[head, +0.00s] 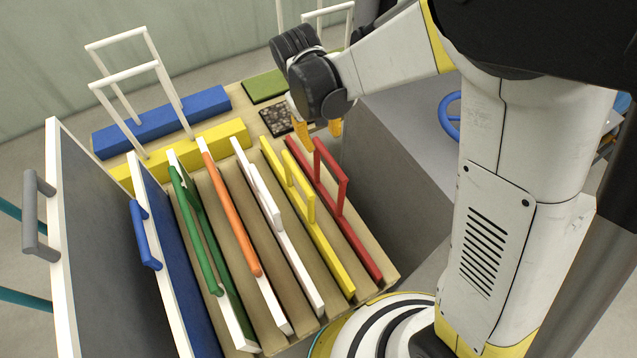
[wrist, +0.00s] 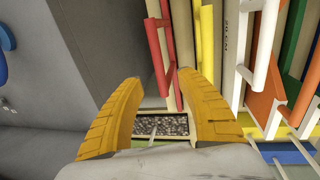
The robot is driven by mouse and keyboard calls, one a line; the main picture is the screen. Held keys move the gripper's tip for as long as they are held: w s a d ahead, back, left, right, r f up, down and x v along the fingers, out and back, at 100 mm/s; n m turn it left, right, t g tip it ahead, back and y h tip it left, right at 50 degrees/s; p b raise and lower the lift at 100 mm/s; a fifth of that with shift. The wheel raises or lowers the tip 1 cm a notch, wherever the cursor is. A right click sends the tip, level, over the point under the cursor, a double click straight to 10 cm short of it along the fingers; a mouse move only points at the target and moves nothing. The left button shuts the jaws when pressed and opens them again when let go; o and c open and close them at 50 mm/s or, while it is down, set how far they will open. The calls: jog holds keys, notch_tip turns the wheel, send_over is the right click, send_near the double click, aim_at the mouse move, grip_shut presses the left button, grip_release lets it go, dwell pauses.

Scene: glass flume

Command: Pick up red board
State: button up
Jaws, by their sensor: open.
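The red board (head: 362,256) stands on edge in the rightmost slot of the wooden rack, with its red handle (head: 342,188) sticking up from its top edge. My gripper (head: 319,130) is open, with its yellow fingers above the far end of the red board, beyond the handle. In the wrist view, the red handle (wrist: 158,52) and board (wrist: 170,22) lie ahead of the open fingers of my gripper (wrist: 160,82). Nothing is between the fingers, and they appear apart from the handle.
A yellow board (head: 322,243) stands left of the red one, followed by white, orange-handled and green-handled boards. A grey block (head: 395,185) rises close on the right. Yellow (head: 205,147) and blue (head: 175,118) bars with white frames lie behind, near a gravel tray (head: 277,121).

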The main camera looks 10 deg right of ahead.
aim_at(329, 157)
jog(key=f, duration=0.2)
jog(key=d+f+b, duration=0.1)
jog(key=f, duration=0.1)
jog(key=shift+d+f+b, duration=0.15)
jog(key=shift+f+b, duration=0.05)
jog(key=shift+b, duration=0.1)
jog(key=f+b, duration=0.1)
jog(key=f, duration=0.1)
jog(key=d+f+b, duration=0.1)
jog(key=f+b, duration=0.1)
jog(key=f, duration=0.1)
jog(key=shift+w+f, duration=0.2)
jog(key=shift+f, duration=0.1)
jog(key=shift+r, duration=0.1)
grip_shut()
